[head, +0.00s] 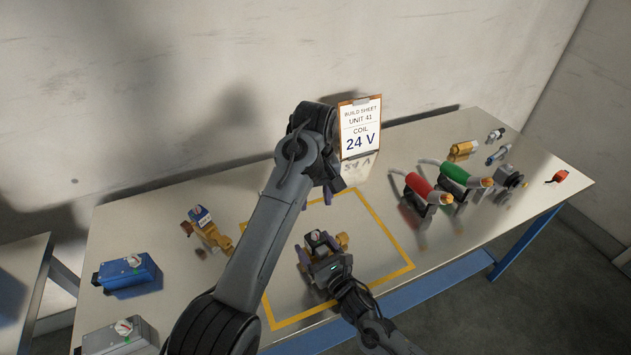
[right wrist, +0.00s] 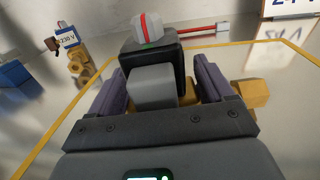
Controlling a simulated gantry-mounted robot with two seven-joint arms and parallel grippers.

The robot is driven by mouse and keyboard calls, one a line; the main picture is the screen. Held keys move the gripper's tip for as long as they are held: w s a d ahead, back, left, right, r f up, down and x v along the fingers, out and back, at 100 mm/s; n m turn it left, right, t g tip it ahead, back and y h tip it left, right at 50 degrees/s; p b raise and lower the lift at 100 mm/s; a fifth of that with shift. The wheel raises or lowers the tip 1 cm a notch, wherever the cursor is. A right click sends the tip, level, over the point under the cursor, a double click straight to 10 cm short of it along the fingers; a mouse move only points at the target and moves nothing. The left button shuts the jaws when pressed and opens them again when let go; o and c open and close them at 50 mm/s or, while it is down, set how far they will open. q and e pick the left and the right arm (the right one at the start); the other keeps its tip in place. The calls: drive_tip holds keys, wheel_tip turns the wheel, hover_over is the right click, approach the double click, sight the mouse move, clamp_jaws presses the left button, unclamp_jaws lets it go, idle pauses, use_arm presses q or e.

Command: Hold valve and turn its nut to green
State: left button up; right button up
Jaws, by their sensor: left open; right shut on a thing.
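The valve (head: 342,240) stands in the yellow-outlined square, with a brass body and black coil (right wrist: 168,60). On top is a pale nut (right wrist: 146,27) with a red stripe; a little green shows near its base in the right wrist view. The nut also shows small in the head view (head: 316,235). My right gripper (head: 322,258) is shut on the valve, its purple fingers on either side of the coil in the right wrist view (right wrist: 160,85). My left gripper (head: 331,188) is open above and behind the valve, partly hidden by its own arm.
Another brass valve (head: 207,232) with a labelled coil stands left of the square. Blue (head: 128,274) and grey (head: 118,338) boxes sit at the left. A sign (head: 360,128) reads 24 V.

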drive_tip(key=o, duration=1.4)
